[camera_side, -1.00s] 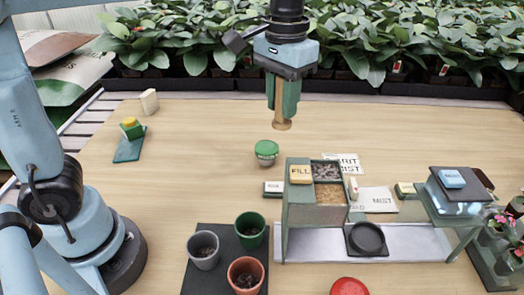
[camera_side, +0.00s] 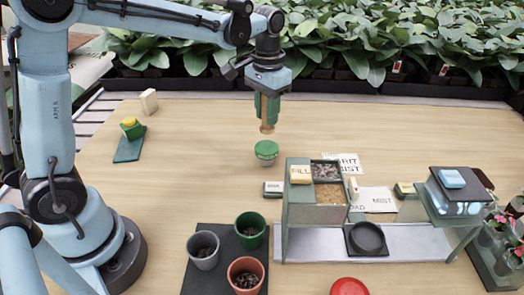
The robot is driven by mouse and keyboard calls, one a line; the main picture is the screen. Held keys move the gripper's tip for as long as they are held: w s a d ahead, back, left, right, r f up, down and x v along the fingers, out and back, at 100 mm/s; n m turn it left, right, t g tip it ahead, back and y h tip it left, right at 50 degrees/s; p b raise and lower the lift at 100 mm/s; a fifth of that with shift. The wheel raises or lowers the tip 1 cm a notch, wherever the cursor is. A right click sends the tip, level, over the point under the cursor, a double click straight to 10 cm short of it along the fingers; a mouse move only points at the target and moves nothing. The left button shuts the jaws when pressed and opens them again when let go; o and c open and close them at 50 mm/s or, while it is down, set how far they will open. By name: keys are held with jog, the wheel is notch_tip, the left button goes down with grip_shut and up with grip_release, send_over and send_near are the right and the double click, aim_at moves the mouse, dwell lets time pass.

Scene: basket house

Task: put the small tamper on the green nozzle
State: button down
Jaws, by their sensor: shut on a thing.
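My gripper (camera_side: 267,113) is shut on the small tamper (camera_side: 267,128), a wooden piece with a wider round foot, held upright and pointing down. Its upper part is hidden between the green fingers. Directly below in the picture stands a small round thing with a green top, which looks like the green nozzle (camera_side: 266,149). A small gap shows between the tamper's foot and the green top. I cannot tell exactly how they line up in depth.
A green dispenser box (camera_side: 301,215) with a FILL block (camera_side: 301,174) stands to the right. Several pots, one of them terracotta (camera_side: 245,274), stand on a dark mat (camera_side: 206,279) in front. A teal pad (camera_side: 129,149) lies at left. Plants line the back.

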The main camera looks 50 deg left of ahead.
aim_at(265, 128)
jog(key=shift+f, duration=2)
jog(key=shift+f, duration=0.15)
jog(key=c, duration=0.9)
grip_release()
